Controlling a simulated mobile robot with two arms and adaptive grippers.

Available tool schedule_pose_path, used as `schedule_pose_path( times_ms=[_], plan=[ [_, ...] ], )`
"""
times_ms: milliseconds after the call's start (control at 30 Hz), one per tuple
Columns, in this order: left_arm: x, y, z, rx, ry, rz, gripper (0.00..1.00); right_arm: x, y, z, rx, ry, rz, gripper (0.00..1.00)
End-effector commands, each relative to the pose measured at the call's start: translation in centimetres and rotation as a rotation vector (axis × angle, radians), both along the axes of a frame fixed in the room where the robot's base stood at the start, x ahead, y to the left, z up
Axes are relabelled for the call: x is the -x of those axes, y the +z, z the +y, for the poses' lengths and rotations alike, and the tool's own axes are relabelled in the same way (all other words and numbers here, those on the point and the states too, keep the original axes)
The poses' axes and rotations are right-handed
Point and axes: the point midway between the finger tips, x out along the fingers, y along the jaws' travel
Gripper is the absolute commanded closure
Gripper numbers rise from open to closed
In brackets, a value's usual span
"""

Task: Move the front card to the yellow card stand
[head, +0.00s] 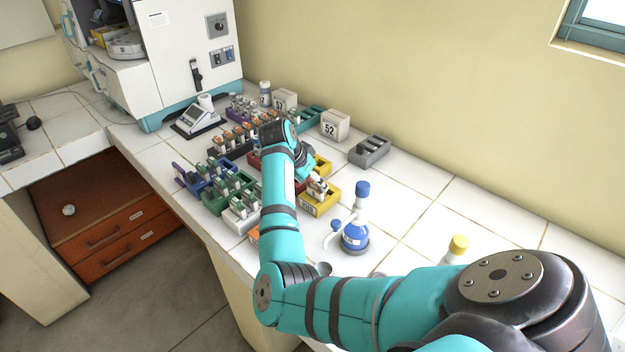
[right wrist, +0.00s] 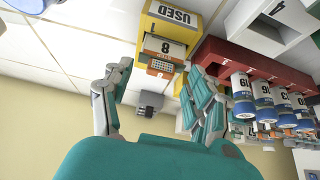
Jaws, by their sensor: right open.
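A yellow stand (right wrist: 178,12) labelled "USED" shows in the right wrist view. A white piece marked "8" (right wrist: 164,44) with an orange gridded end sits in it. The near yellow stand (head: 322,208) in the head view holds a white piece with an orange top. My right gripper (right wrist: 160,70) is open, its fingertips on either side of the "8" piece; contact cannot be told. In the head view the right gripper (head: 304,165) is partly hidden by my arm. Which piece is the front card is not clear. My left gripper is not in view.
A red rack (right wrist: 255,62) with several numbered, blue-ended pieces stands close beside the yellow stand. A blue bottle (head: 355,236), green rack (head: 236,178), grey rack (head: 371,150) and white "52" box (head: 335,124) stand around. The counter's right side is mostly clear.

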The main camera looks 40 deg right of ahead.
Motion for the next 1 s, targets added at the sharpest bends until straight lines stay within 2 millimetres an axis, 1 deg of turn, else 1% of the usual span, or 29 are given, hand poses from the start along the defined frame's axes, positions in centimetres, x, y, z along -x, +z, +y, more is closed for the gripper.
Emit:
schedule_pose_path(
  times_ms=[167, 400, 600, 767, 1000],
  plan=[
    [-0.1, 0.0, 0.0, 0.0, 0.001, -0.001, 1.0, 0.0, 1.8, 1.1, 0.0, 0.002, -0.004, 0.42],
    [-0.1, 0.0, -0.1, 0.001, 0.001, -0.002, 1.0, 0.2, 6.3, 3.6, 0.002, 0.002, -0.004, 0.42],
    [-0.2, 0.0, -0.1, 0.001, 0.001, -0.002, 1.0, 0.4, 9.2, 5.2, 0.001, 0.001, -0.004, 0.42],
    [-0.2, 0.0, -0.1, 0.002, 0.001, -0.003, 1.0, 0.5, 10.2, 5.8, 0.001, 0.0, -0.001, 0.42],
    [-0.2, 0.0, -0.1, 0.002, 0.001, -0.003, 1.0, 0.5, 10.3, 5.9, 0.001, 0.0, -0.001, 0.42]
  ],
)
